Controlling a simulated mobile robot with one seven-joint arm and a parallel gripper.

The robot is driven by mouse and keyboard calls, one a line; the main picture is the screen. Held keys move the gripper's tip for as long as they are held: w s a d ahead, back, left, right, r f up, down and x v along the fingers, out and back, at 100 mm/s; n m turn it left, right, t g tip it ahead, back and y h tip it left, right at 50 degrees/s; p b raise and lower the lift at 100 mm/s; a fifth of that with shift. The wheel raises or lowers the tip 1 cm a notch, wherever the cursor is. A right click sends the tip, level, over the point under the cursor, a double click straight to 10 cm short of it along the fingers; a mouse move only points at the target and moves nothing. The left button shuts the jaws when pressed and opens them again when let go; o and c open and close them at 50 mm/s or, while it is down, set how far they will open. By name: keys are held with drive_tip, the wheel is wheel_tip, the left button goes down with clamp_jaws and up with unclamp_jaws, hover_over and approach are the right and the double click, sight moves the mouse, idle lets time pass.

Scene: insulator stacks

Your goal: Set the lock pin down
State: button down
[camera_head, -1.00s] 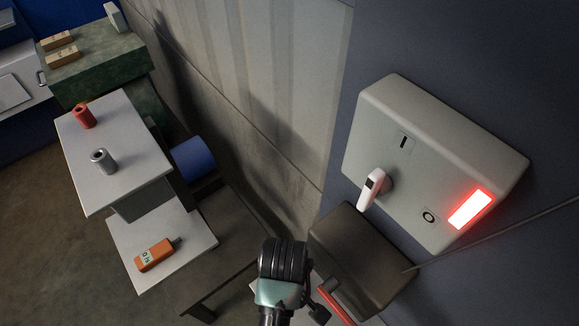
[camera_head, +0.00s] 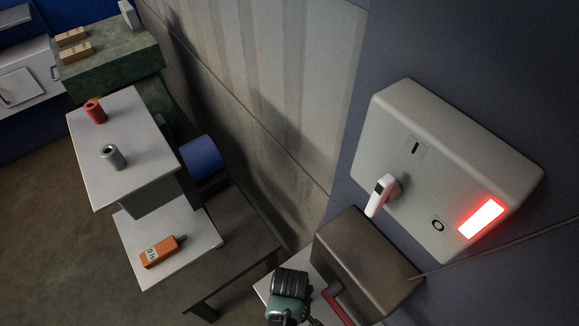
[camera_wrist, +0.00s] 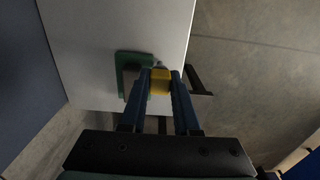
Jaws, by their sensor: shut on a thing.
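In the wrist view my gripper (camera_wrist: 161,80) is shut on a small yellow piece, which I take for the lock pin (camera_wrist: 161,82). The blue fingers press it from both sides. It is over or at the edge of a pale board (camera_wrist: 90,30); I cannot tell if it touches the board. A green bracket-like piece (camera_wrist: 122,73) is just left of the fingertips. In the head view my wrist is at the bottom centre, and the fingers and pin are hidden.
A grey switch box (camera_head: 440,165) with a white lever and a lit red lamp (camera_head: 481,219) is on the wall. Below it are a brown box (camera_head: 365,262) and a red bar (camera_head: 338,305). At left, a stepped stand holds red (camera_head: 95,111) and grey (camera_head: 113,157) cylinders and an orange meter (camera_head: 162,252).

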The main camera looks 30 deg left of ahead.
drive_tip(key=shift+f, duration=0.1)
drive_tip(key=c, duration=1.1)
unclamp_jaws()
drive_tip(key=shift+f, duration=0.1)
drive_tip(key=o, duration=0.5)
drive_tip(key=shift+c, duration=0.2)
